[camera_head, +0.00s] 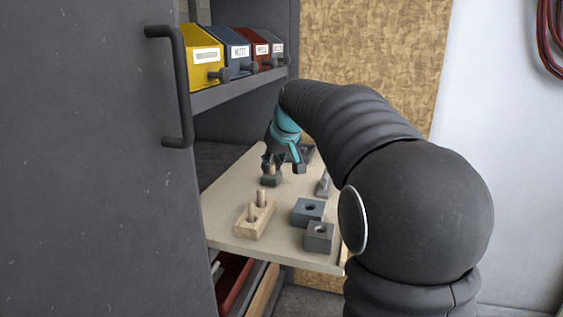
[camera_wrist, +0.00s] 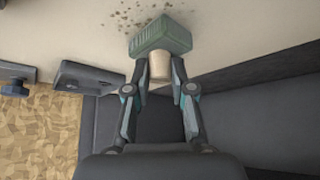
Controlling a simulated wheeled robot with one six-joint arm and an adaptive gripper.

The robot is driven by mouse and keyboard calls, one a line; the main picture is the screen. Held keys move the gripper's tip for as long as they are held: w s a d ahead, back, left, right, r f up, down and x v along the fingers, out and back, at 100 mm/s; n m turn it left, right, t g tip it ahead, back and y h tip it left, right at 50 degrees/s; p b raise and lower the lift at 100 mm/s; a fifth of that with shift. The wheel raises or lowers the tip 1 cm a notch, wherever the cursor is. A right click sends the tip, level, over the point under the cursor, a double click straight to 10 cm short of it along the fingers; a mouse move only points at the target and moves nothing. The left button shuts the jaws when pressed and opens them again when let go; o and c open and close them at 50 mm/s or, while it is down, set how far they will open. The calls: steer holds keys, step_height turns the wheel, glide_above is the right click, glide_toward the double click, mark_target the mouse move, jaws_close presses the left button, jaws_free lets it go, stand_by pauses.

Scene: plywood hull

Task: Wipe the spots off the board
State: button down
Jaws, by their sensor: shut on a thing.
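My gripper (camera_wrist: 159,80) is shut on the pale round handle (camera_wrist: 160,68) of a green block-shaped wiper (camera_wrist: 158,37). In the head view the gripper (camera_head: 272,165) is over the far part of the pale board (camera_head: 225,205), with the dark wiper (camera_head: 270,180) under it. The wiper appears to be at the board's surface; I cannot tell whether it touches. A patch of dark spots (camera_wrist: 122,20) lies on the board just beside the wiper, up and to the left in the wrist view. Spots under the wiper would be hidden.
A wooden block with pegs (camera_head: 254,220) and two grey blocks with holes (camera_head: 308,210) (camera_head: 319,237) stand on the near part of the board. A grey cabinet door (camera_head: 100,160) stands open at left. Labelled bins (camera_head: 203,58) sit on the shelf above.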

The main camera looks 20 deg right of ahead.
step_height(320, 180, up, 2)
steer(key=shift+a+r+p, duration=0.1)
steer(key=shift+r+p, duration=0.15)
steer(key=shift+p, duration=0.1)
steer(key=shift+s+d+r+p, duration=0.1)
steer(key=shift+d+r+p, duration=0.2)
steer(key=shift+r+p, duration=0.3)
step_height(320, 180, up, 2)
steer(key=shift+r+p, duration=0.15)
steer(key=shift+p, duration=0.8)
steer(key=shift+r, duration=1)
